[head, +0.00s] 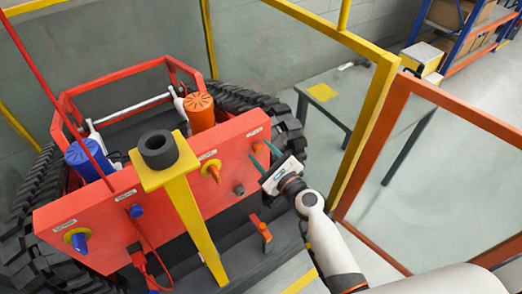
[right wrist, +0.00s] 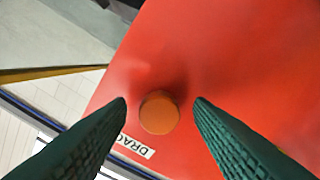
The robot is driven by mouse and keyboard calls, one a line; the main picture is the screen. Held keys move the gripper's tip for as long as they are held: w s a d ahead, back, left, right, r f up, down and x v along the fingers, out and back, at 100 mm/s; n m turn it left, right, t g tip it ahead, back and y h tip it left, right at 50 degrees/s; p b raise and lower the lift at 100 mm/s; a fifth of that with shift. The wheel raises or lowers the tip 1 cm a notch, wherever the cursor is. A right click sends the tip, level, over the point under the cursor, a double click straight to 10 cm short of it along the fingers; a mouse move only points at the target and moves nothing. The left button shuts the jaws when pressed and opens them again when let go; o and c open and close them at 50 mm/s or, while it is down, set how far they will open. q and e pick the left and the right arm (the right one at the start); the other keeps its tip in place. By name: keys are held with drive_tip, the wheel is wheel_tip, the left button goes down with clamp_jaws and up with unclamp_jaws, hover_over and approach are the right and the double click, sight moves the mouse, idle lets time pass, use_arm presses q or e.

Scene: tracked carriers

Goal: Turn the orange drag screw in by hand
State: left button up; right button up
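The orange drag screw (right wrist: 159,112) is a round orange head on the red panel, beside a white label (right wrist: 134,146) that starts "DRAG". In the head view the screw (head: 257,147) sits near the panel's upper right corner. My right gripper (head: 263,157) is close in front of it. In the right wrist view its two green fingers (right wrist: 160,103) are spread, one on each side of the screw, with gaps on both sides. Contact is not visible. My left gripper is not in view.
The red panel (head: 110,222) also bears an orange knob on a yellow disc (head: 211,170), a dark knob (head: 239,189) and a blue knob (head: 79,242). A yellow post with a black ring (head: 158,150) stands in front. A yellow frame post (head: 362,130) rises right of my gripper.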

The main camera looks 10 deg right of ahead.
drive_tip(key=n+b, duration=0.1)
drive_tip(key=n, duration=0.2)
drive_tip(key=shift+f+b, duration=0.25)
drive_tip(key=shift+b, duration=0.1)
drive_tip(key=n, duration=0.3)
drive_tip(key=shift+r+b, duration=0.1)
drive_tip(key=shift+b, duration=0.2)
drive_tip(key=n, duration=0.5)
drive_tip(key=shift+r+n, duration=0.2)
drive_tip(key=shift+n, duration=0.1)
drive_tip(key=n, duration=0.3)
drive_tip(key=n+p, duration=0.1)
drive_tip(key=n, duration=0.1)
drive_tip(key=shift+r+n, duration=0.2)
drive_tip(key=shift+n, duration=0.2)
drive_tip(key=shift+f+n+p, duration=0.1)
drive_tip(key=shift+n+p, duration=0.4)
drive_tip(key=shift+n, duration=0.7)
drive_tip(key=n+p, duration=0.1)
drive_tip(key=n, duration=0.4)
drive_tip(key=shift+p, duration=0.4)
drive_tip(key=n, duration=0.2)
drive_tip(key=shift+n, duration=0.3)
drive_tip(key=shift+f+n, duration=0.1)
drive_tip(key=shift+n, duration=0.9)
